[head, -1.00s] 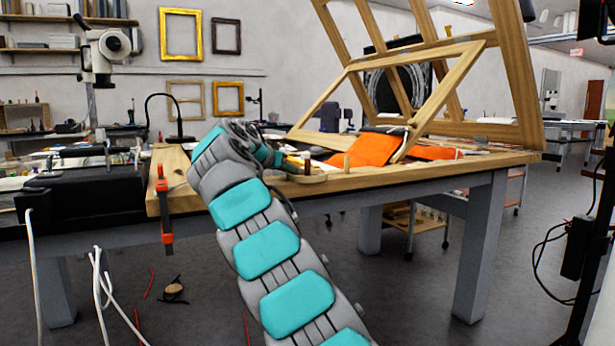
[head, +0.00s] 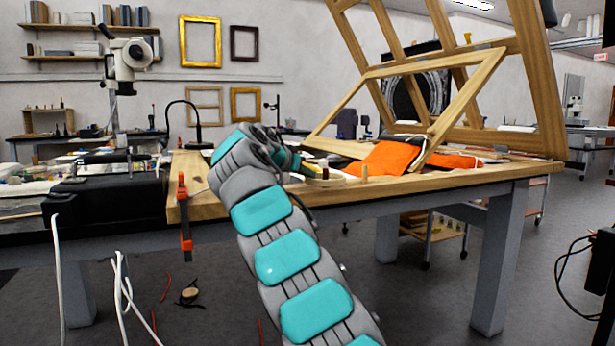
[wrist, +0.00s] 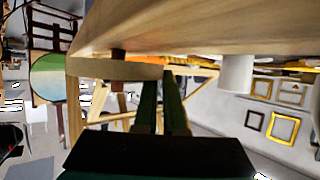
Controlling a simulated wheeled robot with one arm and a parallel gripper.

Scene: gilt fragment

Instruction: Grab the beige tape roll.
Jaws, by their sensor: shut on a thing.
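The beige tape roll (head: 326,183) lies near the front edge of the wooden workbench (head: 215,205), just right of my wrist. In the wrist view the roll (wrist: 115,69) shows edge-on as a pale band against the bench top. My gripper (wrist: 165,80) reaches it with two dark green fingers, shut on the near right part of its rim. In the head view my gripper (head: 300,166) is partly hidden by my own wrist. The roll looks flat and at bench level; I cannot tell whether it is clear of the surface.
A small peg (head: 364,173) and a dark-topped bottle (head: 323,164) stand by the roll. Behind are orange cloth (head: 387,158) and a leaning wooden frame (head: 455,105). A red-and-black clamp (head: 184,215) grips the bench's left corner. A white cylinder (wrist: 237,73) shows in the wrist view.

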